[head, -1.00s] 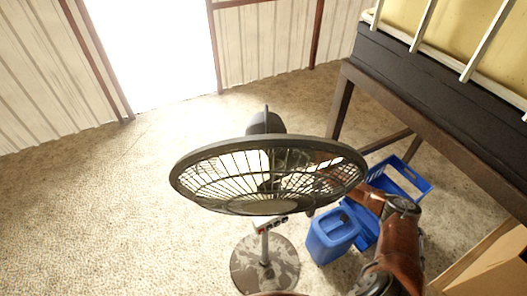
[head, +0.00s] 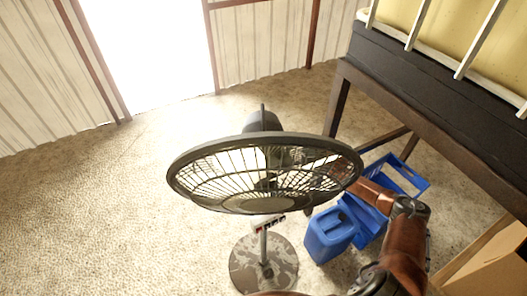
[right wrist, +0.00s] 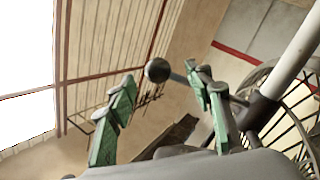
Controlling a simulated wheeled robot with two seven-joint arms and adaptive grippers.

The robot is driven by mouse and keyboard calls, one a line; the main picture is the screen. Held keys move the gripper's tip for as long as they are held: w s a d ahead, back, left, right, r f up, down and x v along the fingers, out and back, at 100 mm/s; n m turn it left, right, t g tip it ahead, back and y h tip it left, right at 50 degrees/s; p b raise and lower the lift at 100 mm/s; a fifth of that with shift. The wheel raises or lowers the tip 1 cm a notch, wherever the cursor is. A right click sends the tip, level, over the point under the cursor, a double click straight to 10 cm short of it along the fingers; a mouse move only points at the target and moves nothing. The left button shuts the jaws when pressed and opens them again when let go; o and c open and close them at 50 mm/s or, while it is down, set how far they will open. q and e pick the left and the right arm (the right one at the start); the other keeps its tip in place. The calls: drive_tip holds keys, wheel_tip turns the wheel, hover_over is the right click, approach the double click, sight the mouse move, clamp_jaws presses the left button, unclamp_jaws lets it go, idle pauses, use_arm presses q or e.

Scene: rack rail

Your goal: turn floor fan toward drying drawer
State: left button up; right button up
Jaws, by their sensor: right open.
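The floor fan (head: 264,172) stands in the middle of the head view. Its round dark grille is tilted up, on a pole with a round mottled base (head: 264,265). My right arm comes in from the lower right, and its hand is behind the grille, mostly hidden there. In the right wrist view my right gripper (right wrist: 162,78) is open, its green fingers apart. A dark round knob (right wrist: 157,70) appears between the fingertips; I cannot tell whether they touch it. Fan grille bars (right wrist: 285,120) show at the right. My left gripper is not in view. I cannot clearly identify the drying drawer.
A black-sided unit (head: 430,85) with white bars stands on dark legs at the upper right. A blue canister (head: 330,235) and a blue crate (head: 400,178) are on the floor right of the fan. A cardboard-coloured box (head: 495,268) is lower right. The floor at left is clear.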

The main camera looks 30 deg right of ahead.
drive_tip(key=v, duration=0.6)
drive_tip(key=shift+s+d, duration=0.2)
drive_tip(key=shift+d, duration=0.05)
drive_tip(key=s+d+f+m+t+h, duration=0.1)
drive_tip(key=d+f+m+t+h, duration=0.2)
drive_tip(key=f, duration=0.8)
drive_tip(key=s+d+f+m+h, duration=0.2)
drive_tip(key=f+m+h, duration=0.25)
drive_tip(key=f, duration=0.75)
drive_tip(key=s+a+f+m+g+h+p, duration=0.1)
drive_tip(key=s+f+m+g+h, duration=0.2)
drive_tip(key=s+f, duration=0.95)
drive_tip(key=s+f+m+g+h+p, duration=0.15)
drive_tip(key=s+f+h, duration=0.25)
drive_tip(key=s+f, duration=0.85)
drive_tip(key=s+a+f+m+g, duration=0.1)
drive_tip(key=s+a+f+g, duration=0.2)
drive_tip(key=s+a+f, duration=0.3)
drive_tip(key=s+a+f+m+g, duration=0.1)
drive_tip(key=s+a+f+g, duration=0.2)
drive_tip(key=s, duration=1.2)
drive_tip(key=s+a+f+m+g, duration=0.1)
drive_tip(key=s+a+f+g, duration=0.2)
drive_tip(key=s+a+f, duration=0.6)
drive_tip(key=shift+s+a+f, duration=0.25)
drive_tip(key=shift+s+a, duration=0.25)
drive_tip(key=shift+s, duration=0.4)
